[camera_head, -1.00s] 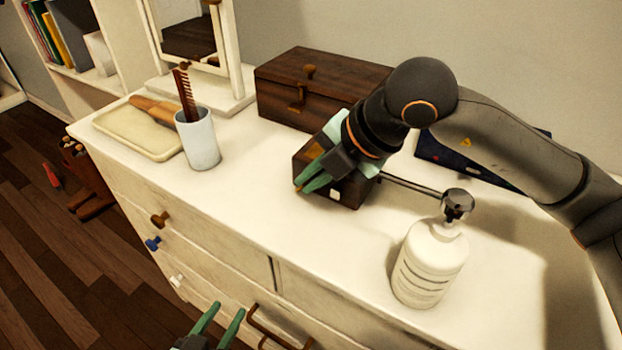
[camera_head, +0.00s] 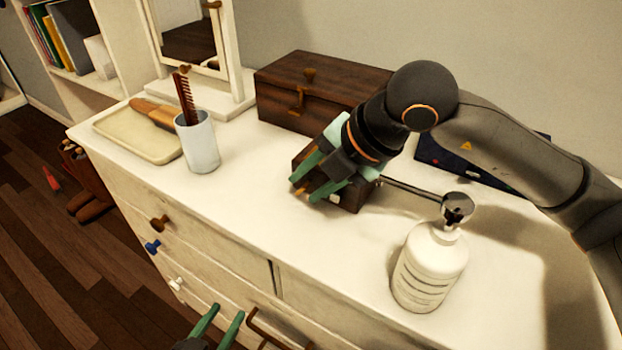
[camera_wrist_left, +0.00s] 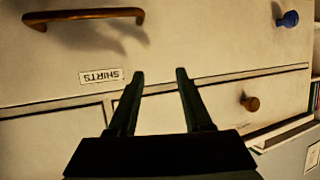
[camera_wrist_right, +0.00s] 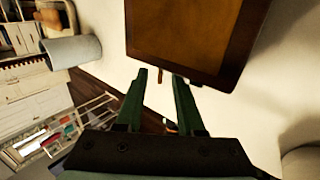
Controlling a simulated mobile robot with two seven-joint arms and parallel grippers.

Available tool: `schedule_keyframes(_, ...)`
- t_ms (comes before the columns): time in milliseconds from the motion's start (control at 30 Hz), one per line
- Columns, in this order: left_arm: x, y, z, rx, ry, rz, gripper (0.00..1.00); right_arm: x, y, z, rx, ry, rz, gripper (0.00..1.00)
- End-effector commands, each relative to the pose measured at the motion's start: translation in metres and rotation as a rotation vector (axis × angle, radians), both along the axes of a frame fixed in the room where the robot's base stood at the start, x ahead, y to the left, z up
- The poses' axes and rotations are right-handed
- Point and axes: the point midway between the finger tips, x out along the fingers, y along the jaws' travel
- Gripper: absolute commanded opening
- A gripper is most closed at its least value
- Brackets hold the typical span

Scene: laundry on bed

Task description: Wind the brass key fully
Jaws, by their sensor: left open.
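A small dark wooden box (camera_head: 352,194) sits on the dresser top, partly hidden by my right gripper. In the right wrist view its amber-brown panel (camera_wrist_right: 190,25) shows close up. A thin brass piece, seemingly the key (camera_wrist_right: 160,76), sticks out from the box's edge. My right gripper (camera_head: 307,188) is at the box's left end with its green fingers spread. In the right wrist view (camera_wrist_right: 160,78) the brass piece lies between the fingertips, with no clear contact. My left gripper (camera_head: 222,312) is open and empty, low in front of the drawers.
A white pump bottle (camera_head: 428,268) stands right of the box. A larger wooden chest (camera_head: 318,85) and a dark blue case (camera_head: 470,165) are behind. A cup (camera_head: 199,145) with a comb, a tray (camera_head: 115,128) and a mirror stand left. The front middle of the top is clear.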

Motion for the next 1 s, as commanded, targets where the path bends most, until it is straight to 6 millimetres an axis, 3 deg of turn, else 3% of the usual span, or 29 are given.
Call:
schedule_keyframes(167,-0.003,0.000,-0.004,-0.002,0.032,0.001,0.50,-0.005,-0.010,0.018,0.001,-0.004,-0.002,0.38)
schedule_keyframes(300,-0.020,-0.002,-0.032,-0.001,0.149,0.006,0.50,-0.015,-0.025,0.043,0.001,-0.005,-0.002,0.38)
schedule_keyframes(600,-0.047,-0.003,-0.066,-0.001,0.316,0.011,0.50,-0.034,-0.053,0.089,0.000,-0.004,-0.002,0.38)
schedule_keyframes(1000,-0.056,-0.004,-0.076,-0.002,0.366,0.012,0.50,-0.040,-0.060,0.101,0.000,0.000,0.000,0.38)
